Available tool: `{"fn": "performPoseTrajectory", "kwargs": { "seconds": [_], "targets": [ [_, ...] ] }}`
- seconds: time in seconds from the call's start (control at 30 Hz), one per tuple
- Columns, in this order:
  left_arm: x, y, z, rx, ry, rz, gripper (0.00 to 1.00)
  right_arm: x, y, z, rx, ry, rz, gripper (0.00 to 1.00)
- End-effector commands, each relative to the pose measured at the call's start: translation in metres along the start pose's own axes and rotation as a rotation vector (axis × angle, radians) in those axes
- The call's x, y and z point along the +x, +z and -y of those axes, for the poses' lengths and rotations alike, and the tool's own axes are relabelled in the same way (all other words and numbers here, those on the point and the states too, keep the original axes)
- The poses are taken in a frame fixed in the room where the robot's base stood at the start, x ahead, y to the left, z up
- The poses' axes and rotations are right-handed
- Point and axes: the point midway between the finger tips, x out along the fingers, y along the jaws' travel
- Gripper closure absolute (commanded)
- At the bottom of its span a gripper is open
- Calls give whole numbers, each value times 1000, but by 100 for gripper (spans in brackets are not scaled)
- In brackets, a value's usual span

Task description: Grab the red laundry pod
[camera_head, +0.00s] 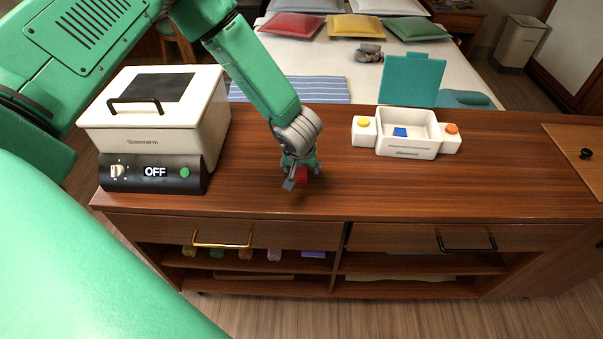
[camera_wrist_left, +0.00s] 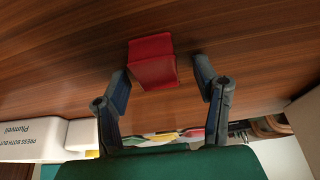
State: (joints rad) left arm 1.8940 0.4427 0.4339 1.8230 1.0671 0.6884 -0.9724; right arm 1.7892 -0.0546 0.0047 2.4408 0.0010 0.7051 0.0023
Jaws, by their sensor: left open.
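The red laundry pod (camera_head: 302,174) is at my left gripper (camera_head: 301,181) over the wooden counter in the head view. In the left wrist view the red pod (camera_wrist_left: 152,62) lies on the wood surface, just ahead of and partly between the two fingers. My left gripper (camera_wrist_left: 164,90) is open there, with a gap between the pod and each finger. In the head view the fingers partly hide the pod. My right gripper is not seen in either view.
A white appliance (camera_head: 162,110) with an "OFF" panel stands left on the counter (camera_head: 340,185). A white box (camera_head: 408,151) with an open teal lid, yellow and orange buttons and a blue piece inside stands right. Drawers are below. Counter between is clear.

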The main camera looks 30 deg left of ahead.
Motion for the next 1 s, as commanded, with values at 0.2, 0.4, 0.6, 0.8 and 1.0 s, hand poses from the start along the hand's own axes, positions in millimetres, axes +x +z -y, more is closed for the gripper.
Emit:
{"fn": "performPoseTrajectory", "kwargs": {
  "seconds": [0.2,0.4,0.6,0.8,1.0],
  "targets": [
    [0,0,0,0,-1,0,87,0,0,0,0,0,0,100],
    [0,0,0,0,-1,0,87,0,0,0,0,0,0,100],
    [-8,-4,0,0,0,-1,87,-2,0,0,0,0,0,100],
    [-45,-19,-1,1,1,-4,87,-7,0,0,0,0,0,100],
    [-78,-33,-1,0,1,-2,87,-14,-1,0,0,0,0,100]
  ]
}}
